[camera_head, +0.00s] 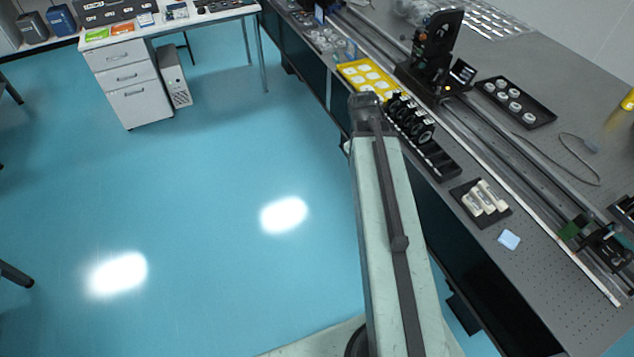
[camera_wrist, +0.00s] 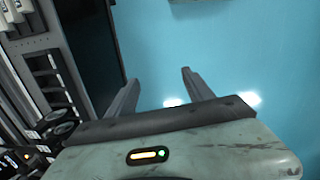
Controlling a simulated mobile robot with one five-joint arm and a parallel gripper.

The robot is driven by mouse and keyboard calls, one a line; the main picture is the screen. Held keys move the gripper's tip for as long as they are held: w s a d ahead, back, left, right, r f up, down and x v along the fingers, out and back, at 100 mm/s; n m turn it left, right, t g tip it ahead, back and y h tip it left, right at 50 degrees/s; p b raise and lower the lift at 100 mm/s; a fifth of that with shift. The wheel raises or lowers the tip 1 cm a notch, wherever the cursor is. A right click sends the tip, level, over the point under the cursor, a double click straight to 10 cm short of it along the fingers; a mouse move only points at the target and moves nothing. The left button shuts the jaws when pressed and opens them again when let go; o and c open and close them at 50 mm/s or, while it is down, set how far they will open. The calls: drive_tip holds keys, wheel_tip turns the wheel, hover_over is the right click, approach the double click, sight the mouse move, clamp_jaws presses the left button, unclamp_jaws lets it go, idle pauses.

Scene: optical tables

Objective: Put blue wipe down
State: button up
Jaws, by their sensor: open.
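The blue wipe (camera_head: 509,239) is a small pale blue square lying flat on the grey optical table (camera_head: 555,265), near its front edge in the head view. It lies just below a black tray holding white vials. My gripper (camera_wrist: 160,80) shows in the wrist view with its two fingers apart and nothing between them. Blue floor shows beyond the fingers, and the table side is to their left. The gripper is apart from the wipe, which I cannot see in the wrist view. I cannot make out the fingers in the head view.
The black vial tray (camera_head: 465,212), a black rack of round optics (camera_head: 439,161) and a yellow tray (camera_head: 345,69) line the table's front edge. A long rail (camera_head: 500,150) runs behind them. Open blue floor (camera_head: 200,190) lies left. A white desk (camera_head: 160,27) stands behind.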

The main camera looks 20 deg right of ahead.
drive_tip(key=w+a+m+y, duration=0.1)
drive_tip(key=w+a, duration=0.1)
drive_tip(key=a, duration=1.9)
drive_tip(key=shift+w+a+m+t, duration=0.2)
drive_tip(key=shift+a+m+t, duration=0.15)
drive_tip(key=shift+m+t, duration=0.05)
drive_tip(key=shift+f, duration=0.1)
